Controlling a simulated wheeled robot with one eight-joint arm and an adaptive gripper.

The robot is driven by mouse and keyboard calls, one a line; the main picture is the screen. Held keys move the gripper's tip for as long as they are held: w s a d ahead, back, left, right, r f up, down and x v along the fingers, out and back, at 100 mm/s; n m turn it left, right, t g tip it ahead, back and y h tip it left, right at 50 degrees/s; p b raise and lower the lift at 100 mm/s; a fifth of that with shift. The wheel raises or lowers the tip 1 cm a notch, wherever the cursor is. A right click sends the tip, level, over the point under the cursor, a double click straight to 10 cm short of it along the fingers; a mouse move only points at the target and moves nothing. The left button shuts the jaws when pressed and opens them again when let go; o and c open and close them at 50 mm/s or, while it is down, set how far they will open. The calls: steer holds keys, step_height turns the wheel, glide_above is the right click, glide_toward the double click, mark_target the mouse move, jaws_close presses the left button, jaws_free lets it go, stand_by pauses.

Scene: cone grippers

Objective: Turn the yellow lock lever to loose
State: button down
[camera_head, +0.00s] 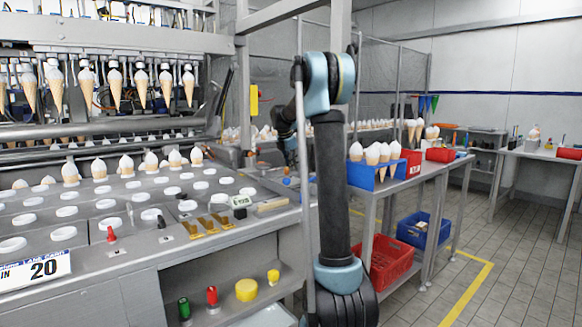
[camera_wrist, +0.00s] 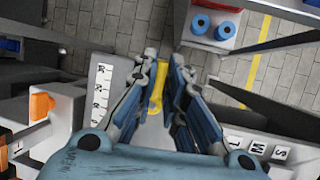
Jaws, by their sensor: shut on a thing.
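The yellow lock lever (camera_wrist: 157,98) shows in the wrist view as a narrow upright strip between the fingers of my gripper (camera_wrist: 163,75). The fingers are shut on the lever, one on each side of it. Part of the lever is hidden by the fingers. I cannot read a loose or locked mark beside it. In the head view my arm reaches back toward the machine's right end, and its own links hide the gripper and the lever.
In the wrist view a white marked strip (camera_wrist: 101,90) and an orange block (camera_wrist: 42,105) lie left, and lettered tiles (camera_wrist: 258,147) lie right. The head view shows a counter with white lids (camera_head: 66,211), a blue cone rack (camera_head: 366,178) and a red crate (camera_head: 388,262). Floor is clear at right.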

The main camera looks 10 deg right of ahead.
steer(key=m, duration=0.2)
steer(key=s+m+g+h, duration=0.1)
steer(key=m, duration=0.2)
steer(key=shift+g, duration=0.3)
steer(key=m, duration=0.2)
steer(key=s+m+g+h, duration=0.1)
steer(key=m, duration=0.1)
steer(key=shift+a+g, duration=0.15)
steer(key=shift+g, duration=0.15)
steer(key=m, duration=0.1)
steer(key=m+g, duration=0.1)
steer(key=m, duration=0.1)
steer(key=m+g, duration=0.1)
steer(key=shift+s+a+m, duration=0.3)
steer(key=shift+s, duration=0.1)
steer(key=shift+s+a+m+g+y, duration=0.15)
steer(key=shift+m+g, duration=0.15)
steer(key=shift+m, duration=0.5)
steer(key=shift+s+a+m+g+y, duration=0.15)
steer(key=shift+m+g, duration=0.15)
steer(key=shift+m, duration=0.5)
steer(key=c, duration=1.9)
jaws_free()
steer(key=shift+r, duration=0.1)
